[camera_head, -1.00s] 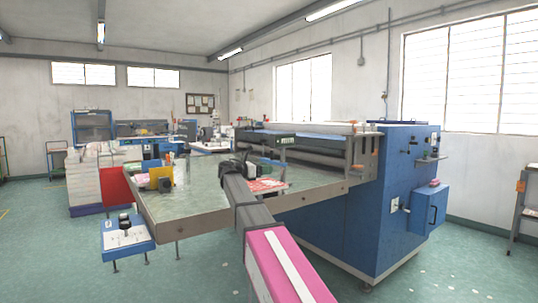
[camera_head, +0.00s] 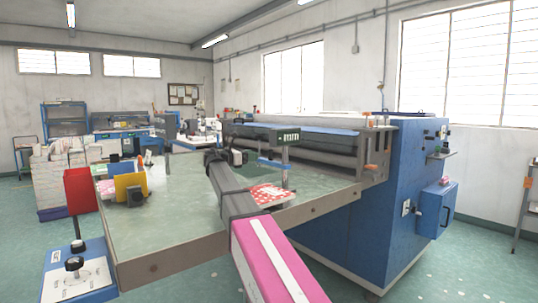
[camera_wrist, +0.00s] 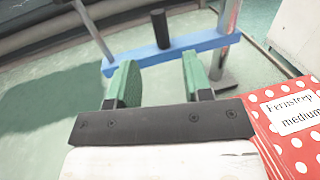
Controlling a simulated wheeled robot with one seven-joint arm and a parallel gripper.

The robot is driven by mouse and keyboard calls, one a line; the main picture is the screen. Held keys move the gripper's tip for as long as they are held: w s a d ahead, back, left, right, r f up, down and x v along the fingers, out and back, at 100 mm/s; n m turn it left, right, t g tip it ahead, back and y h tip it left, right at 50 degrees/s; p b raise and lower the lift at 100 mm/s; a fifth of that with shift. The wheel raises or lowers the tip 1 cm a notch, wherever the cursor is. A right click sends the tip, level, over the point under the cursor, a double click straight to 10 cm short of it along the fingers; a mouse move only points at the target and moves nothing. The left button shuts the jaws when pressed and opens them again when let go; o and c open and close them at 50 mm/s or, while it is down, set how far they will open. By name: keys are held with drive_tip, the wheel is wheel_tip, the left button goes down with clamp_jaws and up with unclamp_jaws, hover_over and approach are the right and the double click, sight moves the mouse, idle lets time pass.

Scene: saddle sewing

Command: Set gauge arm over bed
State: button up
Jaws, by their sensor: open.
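The gauge arm, which I take to be the blue bar (camera_wrist: 172,50) with a black upright knob (camera_wrist: 160,28), crosses the top of the wrist view between grey posts. The bed (camera_head: 180,215) is a flat green top with a grey rim. My gripper (camera_wrist: 156,72) is open and empty, its green-padded fingers on either side of the knob's line, with the bar just beyond the tips. Whether they touch is unclear. In the head view my gripper (camera_head: 238,157) is small and dark, over the bed.
A red polka-dot packet (camera_wrist: 292,115) lies right of my gripper; it also shows in the head view (camera_head: 270,194). A yellow block (camera_head: 130,186) and red panel (camera_head: 80,190) stand at the bed's left. A roller unit (camera_head: 310,143) runs along the back.

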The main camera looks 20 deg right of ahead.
sight(271, 160)
drive_tip(key=d, duration=0.3)
drive_tip(key=w+d, duration=0.1)
drive_tip(key=d, duration=0.2)
drive_tip(key=w+d, duration=0.1)
drive_tip(key=d, duration=0.2)
drive_tip(key=shift+d, duration=0.3)
drive_tip(key=shift+s, duration=0.1)
clamp_jaws()
